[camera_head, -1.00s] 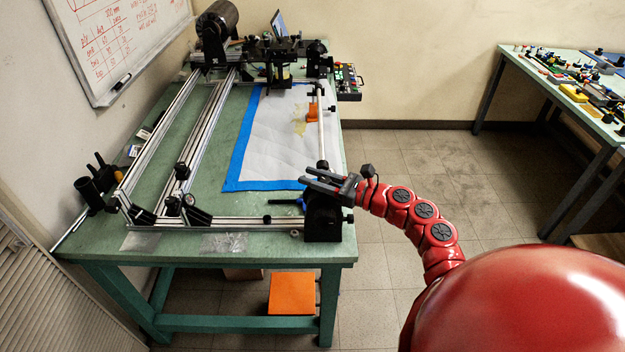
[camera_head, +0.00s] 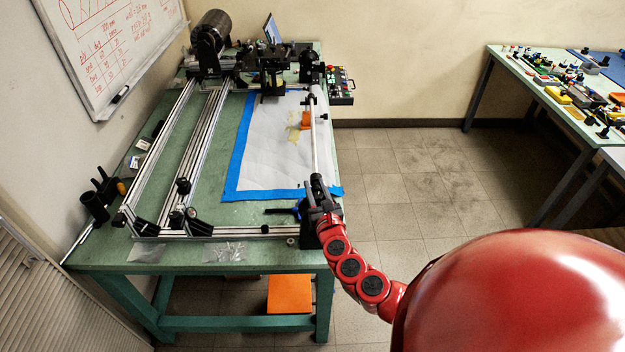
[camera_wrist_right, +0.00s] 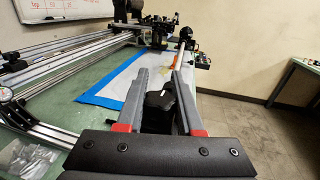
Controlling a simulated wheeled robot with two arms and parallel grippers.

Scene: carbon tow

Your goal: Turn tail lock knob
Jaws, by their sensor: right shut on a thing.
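The black tail block (camera_head: 308,236) stands at the near right corner of the green table, at the near end of a light rod (camera_head: 314,140). My right gripper (camera_head: 317,190) is at the top of this block, its fingers pointing away along the rod. In the right wrist view my right gripper (camera_wrist_right: 160,78) has its two grey fingers on either side of a black part, the tail lock knob (camera_wrist_right: 160,104), and is shut on it. The knob's exact shape and turn angle are hard to tell. My left gripper is not in view.
The winding frame's silver rails (camera_head: 200,135) run along the table's left side. A white sheet with blue tape edges (camera_head: 265,150) lies left of the rod. The floor right of the table is clear.

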